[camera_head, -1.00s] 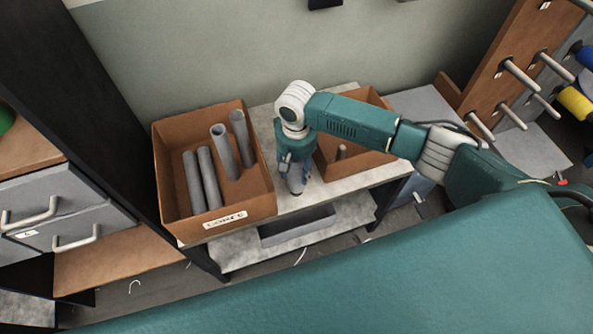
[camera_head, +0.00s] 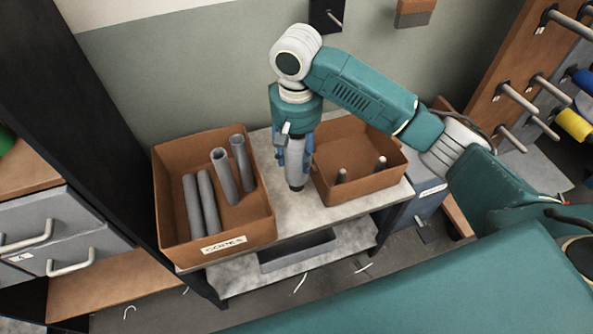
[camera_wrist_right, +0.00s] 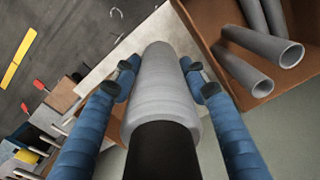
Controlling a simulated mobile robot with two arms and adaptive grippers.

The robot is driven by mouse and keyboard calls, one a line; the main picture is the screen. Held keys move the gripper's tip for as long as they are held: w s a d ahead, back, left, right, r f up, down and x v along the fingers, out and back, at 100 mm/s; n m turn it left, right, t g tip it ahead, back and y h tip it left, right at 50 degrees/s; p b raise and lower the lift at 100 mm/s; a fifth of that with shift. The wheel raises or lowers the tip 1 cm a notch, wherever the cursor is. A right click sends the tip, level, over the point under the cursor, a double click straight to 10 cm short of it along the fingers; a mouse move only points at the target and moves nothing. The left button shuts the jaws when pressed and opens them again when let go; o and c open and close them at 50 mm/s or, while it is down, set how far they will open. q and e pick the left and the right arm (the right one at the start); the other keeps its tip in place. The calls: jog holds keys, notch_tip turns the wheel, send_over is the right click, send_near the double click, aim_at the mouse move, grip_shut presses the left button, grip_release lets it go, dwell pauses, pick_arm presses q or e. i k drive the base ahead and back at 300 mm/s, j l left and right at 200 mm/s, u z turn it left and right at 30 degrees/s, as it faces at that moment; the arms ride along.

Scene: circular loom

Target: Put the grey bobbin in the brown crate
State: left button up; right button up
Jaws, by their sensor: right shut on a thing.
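My right gripper (camera_head: 293,163) points down and is shut on the grey bobbin (camera_head: 296,180). The bobbin hangs upright between two brown crates, over the light shelf top; its exact height above it is hard to tell. In the right wrist view the grey bobbin (camera_wrist_right: 160,88), with a dark near end, lies between the blue fingers of the right gripper (camera_wrist_right: 163,78). The left brown crate (camera_head: 222,242), with a white label, holds several grey tubes. The right brown crate (camera_head: 352,190) holds two small pegs or bobbin ends. My left gripper is out of view.
A grey tray (camera_head: 297,250) sits on the lower shelf. Grey drawers (camera_head: 50,240) stand at left. A brown peg rack (camera_head: 505,85) with blue and yellow spools stands at right. Bare shelf top (camera_head: 300,200) shows between the crates.

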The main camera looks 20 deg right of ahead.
aim_at(342, 154)
jog(key=i+l+u, duration=0.1)
jog(key=l, duration=0.4)
jog(key=i+l+u, duration=0.1)
jog(key=l, duration=0.4)
jog(key=i+l+u, duration=0.15)
jog(key=l, duration=0.4)
jog(key=l+u, duration=0.1)
jog(key=l, duration=0.4)
jog(key=i, duration=0.05)
